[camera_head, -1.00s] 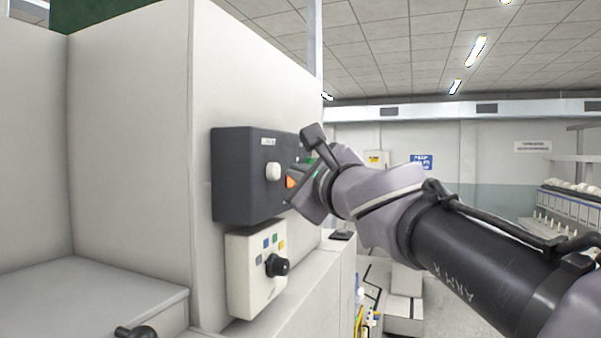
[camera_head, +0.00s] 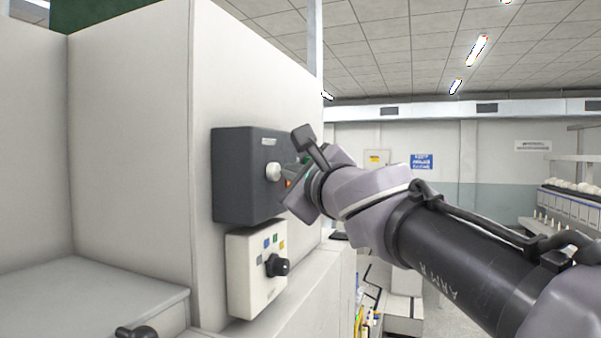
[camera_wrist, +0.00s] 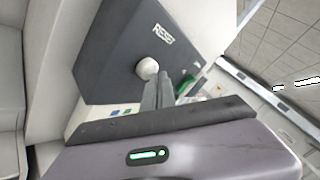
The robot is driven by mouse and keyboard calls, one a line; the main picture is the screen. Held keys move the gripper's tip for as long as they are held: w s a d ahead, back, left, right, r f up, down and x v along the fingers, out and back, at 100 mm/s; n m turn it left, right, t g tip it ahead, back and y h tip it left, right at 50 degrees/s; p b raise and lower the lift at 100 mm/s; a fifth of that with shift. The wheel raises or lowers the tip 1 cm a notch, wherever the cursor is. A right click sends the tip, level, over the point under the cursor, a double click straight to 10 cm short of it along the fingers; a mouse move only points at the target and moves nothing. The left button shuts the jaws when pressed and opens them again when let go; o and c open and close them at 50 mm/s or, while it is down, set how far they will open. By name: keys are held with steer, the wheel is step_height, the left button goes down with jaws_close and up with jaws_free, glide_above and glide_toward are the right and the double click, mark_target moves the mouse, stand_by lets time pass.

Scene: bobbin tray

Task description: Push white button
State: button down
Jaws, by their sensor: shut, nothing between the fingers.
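The white button (camera_head: 273,172) is a round knob on the face of a dark grey control box (camera_head: 232,176) fixed to a pale cabinet wall. In the wrist view the white button (camera_wrist: 147,68) sits below the word RESET, just beyond the tips of my gripper (camera_wrist: 158,82). My gripper (camera_head: 290,182) is shut and empty, pointing at the box from the right. Its fingertips overlap the button's lower edge in the wrist view. I cannot tell whether they touch it. An orange-red part beside the button is mostly hidden by my gripper in the head view.
A white box (camera_head: 252,280) with a black rotary knob (camera_head: 278,265) and small coloured labels is mounted below the dark box. A green part (camera_wrist: 187,84) shows right of my fingers. Shelves with bobbins (camera_head: 570,205) stand far right. Open floor lies between.

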steer(key=shift+w+a, duration=0.1)
steer(key=shift+a, duration=0.25)
stand_by(0.6)
steer(key=shift+d, duration=0.15)
steer(key=shift+s+d, duration=0.3)
steer(key=shift+d, duration=0.4)
steer(key=d, duration=0.1)
steer(key=s+d+b, duration=0.1)
steer(key=d, duration=0.2)
steer(key=shift+s+d+b, duration=0.35)
stand_by(0.4)
